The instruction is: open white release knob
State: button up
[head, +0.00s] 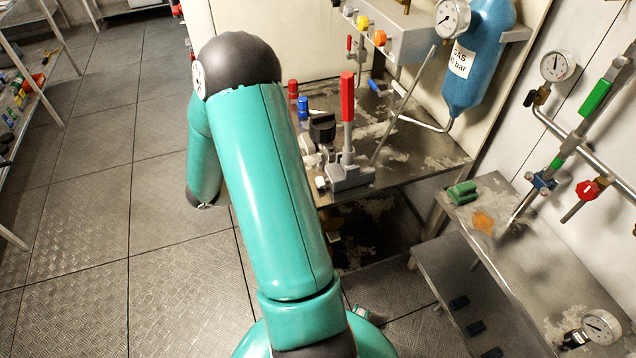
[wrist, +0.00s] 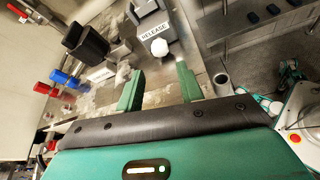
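In the wrist view a round white knob (wrist: 159,47) sits at the front of a grey block (wrist: 151,20) with a label reading RELEASE. My gripper (wrist: 159,72) is open, its two green fingers apart and empty between them. In the picture the knob lies just beyond the fingertips, roughly midway between them; I cannot tell the exact distance. A second small white part (wrist: 123,74) is beside the left finger, partly hidden by it. In the head view my arm hides the gripper, and a small white knob (head: 321,183) shows at the grey fixture's base.
A tall red lever (head: 347,100) rises from the grey fixture on the metal bench. A lower bench with a green block (head: 461,192) is at right. The left floor is clear.

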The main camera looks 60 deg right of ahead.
aim_at(316, 182)
jog(key=x, duration=1)
jog(key=shift+d+f, duration=0.1)
jog(key=shift+d, duration=0.05)
jog(key=c, duration=0.7)
